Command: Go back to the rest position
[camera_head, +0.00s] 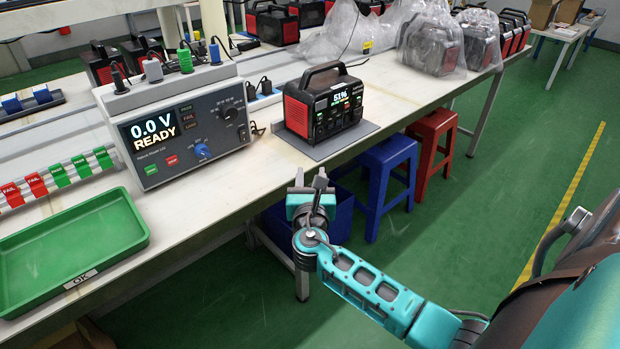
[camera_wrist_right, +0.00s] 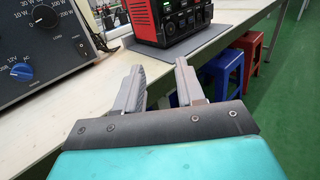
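My right gripper (camera_head: 309,182) is in front of the workbench edge, below and left of the red and black power station. In the right wrist view its two grey fingers (camera_wrist_right: 158,88) stand apart with nothing between them. The power station (camera_head: 324,104) stands upright on a grey mat (camera_head: 349,141), and its screen reads 51%. It also shows in the right wrist view (camera_wrist_right: 172,20), beyond the fingers and apart from them. My left gripper is not in either view.
A tester (camera_head: 180,125) reading 0.0 V READY stands on the white bench (camera_head: 232,180). An empty green tray (camera_head: 70,245) labelled OK is at lower left. Blue (camera_head: 388,165) and red (camera_head: 433,135) stools stand by the bench. Bagged units (camera_head: 432,45) are behind. The green floor at right is clear.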

